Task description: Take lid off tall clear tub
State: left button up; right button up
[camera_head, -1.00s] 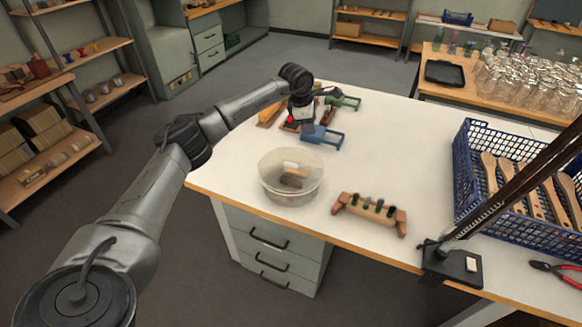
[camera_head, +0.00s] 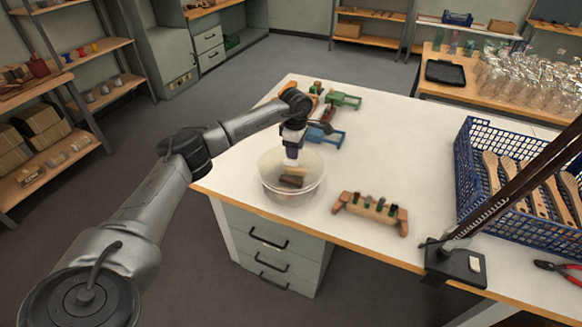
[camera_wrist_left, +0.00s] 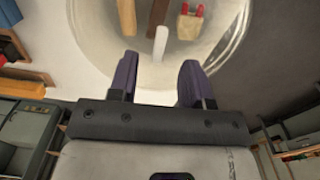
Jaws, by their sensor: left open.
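The tall clear tub (camera_head: 290,197) stands near the front left edge of the white table with its clear lid (camera_head: 316,170) on top. Brown and wooden pieces show through it. In the left wrist view the lid's white upright grip (camera_wrist_left: 161,42) stands just beyond the fingertips, in line with the gap between them. My left gripper (camera_head: 291,152) is above the tub, pointing down. In the left wrist view its two dark purple fingers (camera_wrist_left: 158,63) are apart with nothing between them. Whether the fingertips touch the lid cannot be told. My right gripper is not in view.
A wooden rack (camera_head: 371,207) with green pieces stands right of the tub. Blue (camera_head: 326,134) and green (camera_head: 343,100) frame tools lie behind it. A blue basket (camera_head: 462,160) of wooden handles and a dark stand (camera_head: 454,264) are at the right. The table's middle is clear.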

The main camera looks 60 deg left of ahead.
aim_at(295, 163)
pick_arm(q)
jog(key=shift+d+f+b, duration=0.1)
jog(key=shift+f+b, duration=0.65)
jog(key=shift+f, duration=2.05)
jog(key=shift+c, duration=0.4)
grip_shut()
